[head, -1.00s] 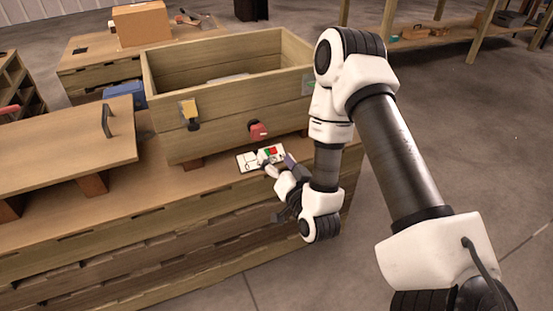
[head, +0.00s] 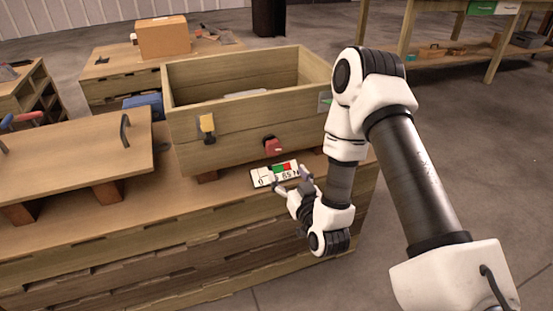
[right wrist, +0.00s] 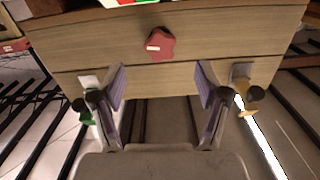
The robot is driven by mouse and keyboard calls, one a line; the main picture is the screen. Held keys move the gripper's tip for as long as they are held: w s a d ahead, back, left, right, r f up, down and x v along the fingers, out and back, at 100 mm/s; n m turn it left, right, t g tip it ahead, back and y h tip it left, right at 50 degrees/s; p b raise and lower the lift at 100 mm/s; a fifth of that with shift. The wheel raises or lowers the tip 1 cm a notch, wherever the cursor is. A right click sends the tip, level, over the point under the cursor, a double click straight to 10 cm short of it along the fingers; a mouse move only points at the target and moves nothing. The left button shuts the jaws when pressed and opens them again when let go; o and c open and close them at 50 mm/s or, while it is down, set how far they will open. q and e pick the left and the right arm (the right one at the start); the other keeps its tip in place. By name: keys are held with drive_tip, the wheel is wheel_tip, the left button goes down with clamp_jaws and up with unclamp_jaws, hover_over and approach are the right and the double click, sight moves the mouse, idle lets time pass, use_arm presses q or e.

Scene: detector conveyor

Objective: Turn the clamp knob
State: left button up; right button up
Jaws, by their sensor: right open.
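The red star-shaped clamp knob (head: 272,146) sits on the front face of a wooden box (head: 236,148). It also shows in the right wrist view, as a red knob (right wrist: 160,44) with a small white mark. My right gripper (head: 292,181) is open and empty, in front of the box and below and right of the knob. In the right wrist view its two fingers (right wrist: 160,85) are spread, with the knob beyond and between them, apart from both. My left gripper is not in view.
A small white panel (head: 262,178) with green and red blocks and partly hidden characters lies below the knob. A yellow fitting (head: 207,126) is left of the knob. A wooden lid (head: 75,158) with a handle lies at the left. Open floor lies at the right.

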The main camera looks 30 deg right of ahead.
sight(274, 149)
drive_tip(key=w, duration=0.3)
drive_tip(key=w+d+n+b, duration=0.1)
drive_tip(key=w, duration=0.2)
drive_tip(key=w+d+r+n, duration=0.1)
drive_tip(key=w, duration=0.3)
drive_tip(key=shift+d+r+b, duration=0.1)
drive_tip(key=shift+d+b, duration=0.1)
drive_tip(key=shift+b, duration=0.1)
drive_tip(key=c, duration=1.2)
